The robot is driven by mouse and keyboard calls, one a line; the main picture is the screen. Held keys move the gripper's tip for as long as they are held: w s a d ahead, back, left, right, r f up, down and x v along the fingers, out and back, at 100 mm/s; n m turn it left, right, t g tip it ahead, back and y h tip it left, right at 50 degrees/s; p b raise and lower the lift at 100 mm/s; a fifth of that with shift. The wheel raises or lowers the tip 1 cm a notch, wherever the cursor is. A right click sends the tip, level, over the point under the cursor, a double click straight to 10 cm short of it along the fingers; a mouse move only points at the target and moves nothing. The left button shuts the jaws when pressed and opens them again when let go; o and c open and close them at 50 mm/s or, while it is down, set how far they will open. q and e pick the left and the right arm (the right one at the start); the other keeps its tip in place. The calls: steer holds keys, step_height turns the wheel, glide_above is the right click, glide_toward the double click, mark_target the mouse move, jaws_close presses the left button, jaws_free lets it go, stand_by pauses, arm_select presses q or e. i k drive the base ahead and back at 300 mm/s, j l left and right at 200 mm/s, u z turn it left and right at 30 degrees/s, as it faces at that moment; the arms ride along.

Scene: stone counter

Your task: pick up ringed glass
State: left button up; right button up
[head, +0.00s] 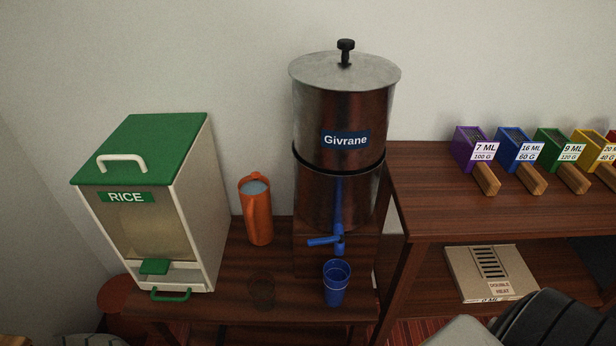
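A blue cup (336,287) stands upright below the blue tap of a metal dispenser, near the front of the low wooden table. It has a round open rim and looks like a ringed glass, though its rings are too small to be sure of. A dark, see-through round shape (262,290) is to its left on the same table; I cannot tell whether it is a glass or a mark. Neither gripper shows in the head view.
The metal dispenser (338,108) labelled Givrane stands behind the blue cup, its blue tap (327,240) just above. A rice bin (150,235) and an orange pitcher (258,220) are left. A higher wooden shelf (440,210) with coloured boxes and a flat carton (490,273) is right.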

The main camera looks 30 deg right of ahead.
mark_target(336, 272)
steer(key=z, duration=1.2)
steer(key=u, duration=2.75)
steer(key=z, duration=2.75)
steer(key=j, duration=0.1)
